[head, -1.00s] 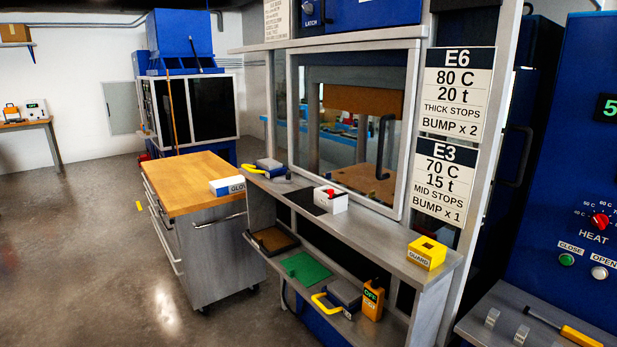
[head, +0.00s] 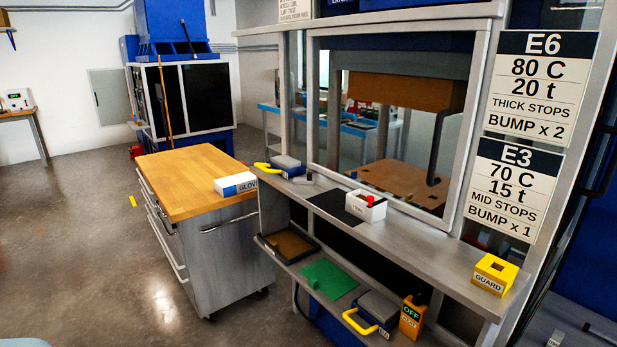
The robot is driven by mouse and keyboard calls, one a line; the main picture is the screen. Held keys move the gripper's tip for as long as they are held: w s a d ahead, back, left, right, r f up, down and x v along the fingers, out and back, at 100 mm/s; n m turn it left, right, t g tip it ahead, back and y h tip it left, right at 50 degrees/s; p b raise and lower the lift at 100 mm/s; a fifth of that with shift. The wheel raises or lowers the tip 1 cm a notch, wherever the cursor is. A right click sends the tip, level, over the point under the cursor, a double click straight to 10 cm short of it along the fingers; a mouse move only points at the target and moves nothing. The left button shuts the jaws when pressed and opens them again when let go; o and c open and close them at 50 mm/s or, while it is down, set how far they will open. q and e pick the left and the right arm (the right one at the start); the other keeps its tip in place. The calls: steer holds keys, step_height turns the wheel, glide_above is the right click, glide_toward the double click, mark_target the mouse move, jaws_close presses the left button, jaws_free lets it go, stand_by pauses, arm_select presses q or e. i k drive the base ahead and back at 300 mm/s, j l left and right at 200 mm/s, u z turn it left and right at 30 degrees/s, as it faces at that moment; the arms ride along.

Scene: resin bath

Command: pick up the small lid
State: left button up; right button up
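I cannot make out anything that is clearly a small lid. A small yellow box-shaped piece marked GUARD (head: 494,275), with a dark opening in its top, sits on the right end of the grey shelf (head: 432,254). A white tray (head: 366,207) with a red item in it stands mid-shelf beside a black mat (head: 334,204). A blue-grey block with a yellow handle (head: 284,166) lies at the shelf's far end. Neither of my grippers is in view.
A lower shelf holds a brown tray (head: 289,245), a green mat (head: 328,279), another yellow-handled block (head: 376,309) and an orange OFF box (head: 412,318). A wood-topped cabinet (head: 190,179) with a glove box (head: 236,185) stands left.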

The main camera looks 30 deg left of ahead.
mark_target(310, 180)
steer(key=i+j, duration=0.1)
steer(key=j, duration=0.35)
steer(key=i+j+z, duration=0.15)
steer(key=j, duration=0.75)
steer(key=i+j+z, duration=0.1)
steer(key=j, duration=0.4)
steer(key=i+j, duration=0.1)
steer(key=j, duration=0.45)
steer(key=i+j, duration=0.1)
steer(key=j, duration=0.4)
steer(key=i+j, duration=0.15)
steer(key=j, duration=0.4)
steer(key=i+j, duration=0.1)
steer(key=j, duration=0.4)
